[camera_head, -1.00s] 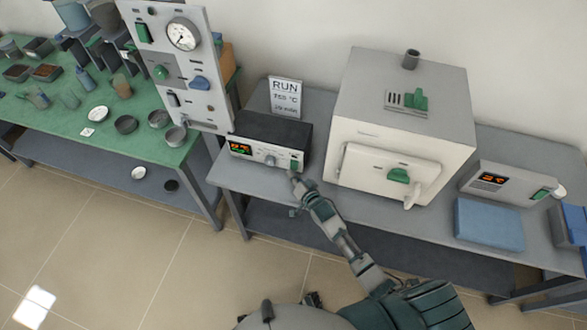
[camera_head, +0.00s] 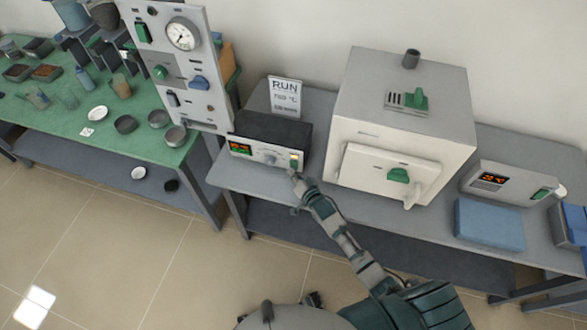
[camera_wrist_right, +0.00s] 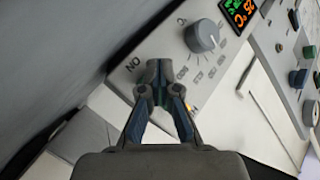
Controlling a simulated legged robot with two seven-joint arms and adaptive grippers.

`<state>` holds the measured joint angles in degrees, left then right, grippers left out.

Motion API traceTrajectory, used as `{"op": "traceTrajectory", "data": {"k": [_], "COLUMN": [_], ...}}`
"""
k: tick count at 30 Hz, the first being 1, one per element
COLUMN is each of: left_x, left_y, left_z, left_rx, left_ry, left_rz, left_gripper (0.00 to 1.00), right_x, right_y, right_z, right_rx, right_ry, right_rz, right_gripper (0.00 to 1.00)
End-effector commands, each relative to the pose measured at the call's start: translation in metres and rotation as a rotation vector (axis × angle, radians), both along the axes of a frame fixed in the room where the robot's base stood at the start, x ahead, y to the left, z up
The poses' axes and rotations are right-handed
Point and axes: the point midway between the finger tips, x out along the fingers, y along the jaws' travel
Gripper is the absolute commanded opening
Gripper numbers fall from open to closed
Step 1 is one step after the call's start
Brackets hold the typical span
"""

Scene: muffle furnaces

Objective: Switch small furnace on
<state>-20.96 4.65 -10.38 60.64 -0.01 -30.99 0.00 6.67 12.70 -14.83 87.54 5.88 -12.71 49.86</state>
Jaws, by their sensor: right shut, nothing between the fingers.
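A control box (camera_head: 245,150) with a dark top, pale front panel and lit display stands at the left of the grey bench. Its front has a round knob (camera_wrist_right: 202,36), and a switch (camera_head: 295,161) at its right end that looks pale and lit. My right gripper (camera_head: 294,174) is shut and empty, its tips at the panel just by this switch. In the wrist view the gripper (camera_wrist_right: 163,82) covers most of the switch, and a small orange glow shows beside the fingers. The white furnace (camera_head: 365,160) stands right of the box, door closed.
A RUN sign (camera_head: 285,97) stands behind the box. A second controller (camera_head: 510,186) with a lit display and a blue block (camera_head: 488,224) are at the right. A gauge panel (camera_head: 180,75) and a green table (camera_head: 70,130) with dishes are at the left.

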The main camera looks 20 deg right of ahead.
Motion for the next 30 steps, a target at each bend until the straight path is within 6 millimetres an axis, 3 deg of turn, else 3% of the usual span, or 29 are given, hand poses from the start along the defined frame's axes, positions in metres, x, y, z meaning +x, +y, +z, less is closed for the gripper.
{"op": "traceTrajectory", "data": {"k": [5, 15, 25, 30], "left_x": [-0.003, 0.002, 0.003, 0.005], "left_y": [0.010, 0.007, 0.006, 0.006], "left_z": [0.001, 0.015, 0.014, 0.025], "left_rx": [0.012, 0.009, 0.007, 0.008], "left_ry": [0.003, -0.005, -0.006, -0.009], "left_rz": [-0.005, -0.003, -0.003, -0.003], "left_gripper": [0.68, 0.68, 0.68, 0.68], "right_x": [-0.001, -0.013, -0.014, -0.025], "right_y": [0.001, 0.008, 0.009, 0.016], "right_z": [0.000, 0.003, 0.002, 0.006], "right_rx": [0.001, 0.001, 0.000, 0.004], "right_ry": [0.000, 0.000, 0.001, 0.002], "right_rz": [0.000, 0.000, 0.001, 0.000], "right_gripper": [0.00, 0.00, 0.00, 0.00]}}
